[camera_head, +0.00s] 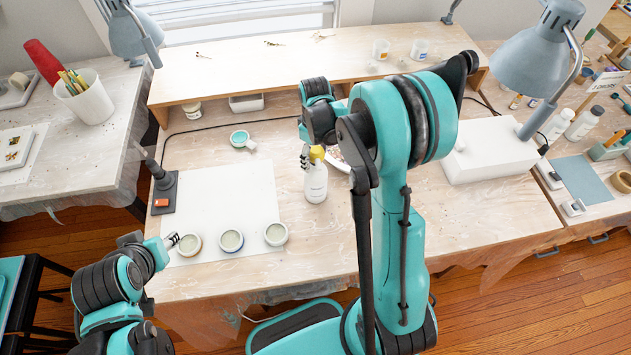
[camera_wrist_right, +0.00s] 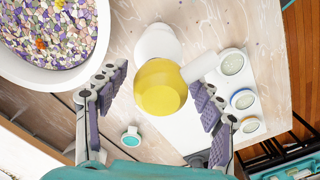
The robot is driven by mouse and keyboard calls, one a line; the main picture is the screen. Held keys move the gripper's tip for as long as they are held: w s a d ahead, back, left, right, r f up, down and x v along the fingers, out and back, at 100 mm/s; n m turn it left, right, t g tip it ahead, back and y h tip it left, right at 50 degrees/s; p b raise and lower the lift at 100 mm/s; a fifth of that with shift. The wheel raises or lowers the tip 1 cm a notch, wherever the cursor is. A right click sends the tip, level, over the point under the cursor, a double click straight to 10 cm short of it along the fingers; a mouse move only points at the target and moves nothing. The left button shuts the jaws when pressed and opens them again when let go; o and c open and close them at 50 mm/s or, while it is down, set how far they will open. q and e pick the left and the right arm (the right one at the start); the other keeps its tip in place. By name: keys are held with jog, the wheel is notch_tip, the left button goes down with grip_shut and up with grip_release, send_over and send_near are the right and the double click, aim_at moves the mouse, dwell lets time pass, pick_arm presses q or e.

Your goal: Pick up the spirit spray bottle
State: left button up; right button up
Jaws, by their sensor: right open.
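The spirit spray bottle (camera_head: 316,184) is white with a yellow top and stands upright on the table, just right of the white mat. In the right wrist view its yellow top (camera_wrist_right: 160,88) faces the camera, with the white body (camera_wrist_right: 157,42) beyond it. My right gripper (camera_wrist_right: 160,86) is open, with one finger on each side of the top; gaps show between the fingers and the bottle. In the head view this gripper (camera_head: 305,157) is at the bottle's top, partly hidden by my right arm. My left gripper (camera_head: 171,241) is by the mat's front left corner; its opening is unclear.
Three small pots (camera_head: 231,240) stand along the mat's (camera_head: 225,200) front edge. A bowl of coloured chips (camera_wrist_right: 98,58) is close beside the bottle.

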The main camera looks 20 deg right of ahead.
grip_shut()
jog(key=shift+r, duration=0.2)
dwell(0.3)
